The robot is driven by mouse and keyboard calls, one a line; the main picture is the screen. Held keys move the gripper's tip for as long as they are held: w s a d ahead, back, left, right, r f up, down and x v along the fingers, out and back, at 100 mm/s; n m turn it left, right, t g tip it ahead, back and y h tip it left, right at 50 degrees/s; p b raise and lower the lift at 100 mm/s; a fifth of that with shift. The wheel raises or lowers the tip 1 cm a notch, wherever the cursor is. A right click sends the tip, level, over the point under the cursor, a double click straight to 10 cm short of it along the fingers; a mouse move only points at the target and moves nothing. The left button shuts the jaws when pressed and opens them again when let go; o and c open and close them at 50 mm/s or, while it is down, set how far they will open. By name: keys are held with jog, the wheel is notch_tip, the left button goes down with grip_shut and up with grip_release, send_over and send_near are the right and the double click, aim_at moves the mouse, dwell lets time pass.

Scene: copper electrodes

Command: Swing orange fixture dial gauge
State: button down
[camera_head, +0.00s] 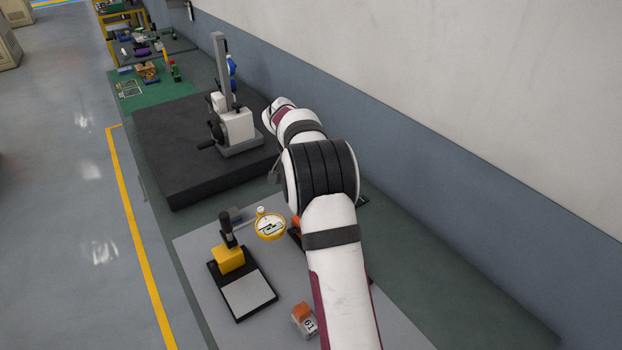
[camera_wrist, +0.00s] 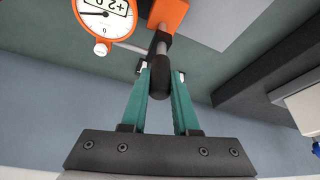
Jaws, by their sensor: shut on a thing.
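In the wrist view the orange dial gauge (camera_wrist: 104,20) shows at the top left, its white face partly cut off and reading about "+2.0". Beside it is the orange fixture block (camera_wrist: 170,10), with a grey rod running to a black rounded handle (camera_wrist: 160,84). My gripper (camera_wrist: 163,72), with green fingers, is shut on that handle, one finger on each side. In the head view my arm hides the gripper and most of the orange fixture; only a bit of orange (camera_head: 296,224) shows at the arm's left edge.
In the head view, a yellow fixture (camera_head: 229,259) on a black base, with a yellow dial gauge (camera_head: 270,226), stands close left of my arm. A small orange-topped block marked 61 (camera_head: 304,319) sits nearby. A dark slab (camera_head: 165,140) carries a tall stand (camera_head: 236,125) behind. A wall runs along the right.

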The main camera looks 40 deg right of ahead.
dwell(0.4)
jog(key=c, duration=0.7)
grip_release()
jog(key=v, duration=1.5)
jog(key=shift+a+r, duration=0.1)
jog(key=shift+r, duration=0.3)
jog(key=s+a+n+y, duration=0.3)
jog(key=s+a+n, duration=0.1)
jog(key=s+a, duration=0.95)
jog(key=s+a+f+n+y, duration=0.1)
jog(key=s+a+f, duration=0.2)
jog(key=s, duration=0.4)
jog(key=s+a+f+n+g+y, duration=0.1)
jog(key=s+a+f+n, duration=0.1)
jog(key=s, duration=0.5)
jog(key=s+a+f+n+y, duration=0.1)
jog(key=s+a+f, duration=0.3)
jog(key=s, duration=0.3)
jog(key=shift+a+f+n+g, duration=0.1)
jog(key=shift+a+n+g, duration=0.25)
jog(key=shift+a, duration=0.55)
